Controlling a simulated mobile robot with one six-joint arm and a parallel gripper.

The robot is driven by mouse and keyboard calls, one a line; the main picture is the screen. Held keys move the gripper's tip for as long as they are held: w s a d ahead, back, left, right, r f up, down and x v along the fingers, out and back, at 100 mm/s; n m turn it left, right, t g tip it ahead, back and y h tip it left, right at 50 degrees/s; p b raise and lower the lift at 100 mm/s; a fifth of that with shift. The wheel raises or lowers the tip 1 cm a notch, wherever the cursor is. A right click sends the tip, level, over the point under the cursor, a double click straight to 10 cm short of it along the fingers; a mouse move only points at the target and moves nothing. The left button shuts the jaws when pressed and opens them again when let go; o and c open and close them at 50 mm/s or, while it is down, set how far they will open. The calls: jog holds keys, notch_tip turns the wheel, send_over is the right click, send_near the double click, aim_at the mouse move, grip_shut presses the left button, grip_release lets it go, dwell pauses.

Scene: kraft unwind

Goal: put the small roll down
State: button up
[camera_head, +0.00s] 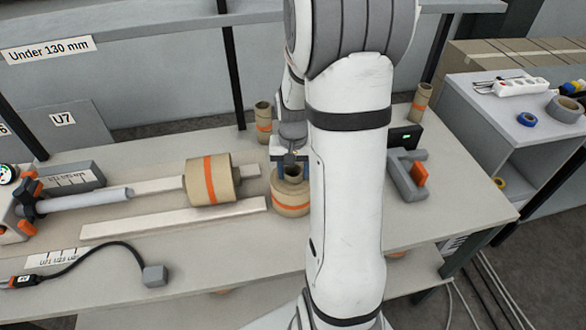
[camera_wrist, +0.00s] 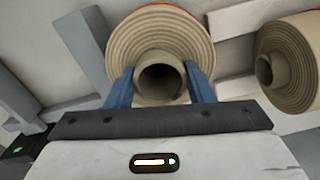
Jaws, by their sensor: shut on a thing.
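The small roll (camera_head: 290,196) is a brown kraft roll with an orange stripe, standing upright on end at the table's middle. In the wrist view the roll (camera_wrist: 160,38) shows its wound end and a hollow core. My gripper (camera_head: 289,168) is above it, pointing down. In the wrist view, the blue fingers of my gripper (camera_wrist: 160,88) are shut on the core, one on each side. The roll's base appears at the table top, but I cannot tell whether it touches. My arm hides the table to its right.
A larger striped roll (camera_head: 209,180) lies on its side on pale rails to the left; it also shows in the wrist view (camera_wrist: 290,65). Narrow rolls stand behind (camera_head: 263,122) and at right (camera_head: 420,103). A grey clamp-like tool (camera_head: 407,175) is right of my arm. The front table is mostly clear.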

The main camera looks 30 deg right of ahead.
jog(key=shift+f, duration=0.15)
jog(key=o, duration=1.2)
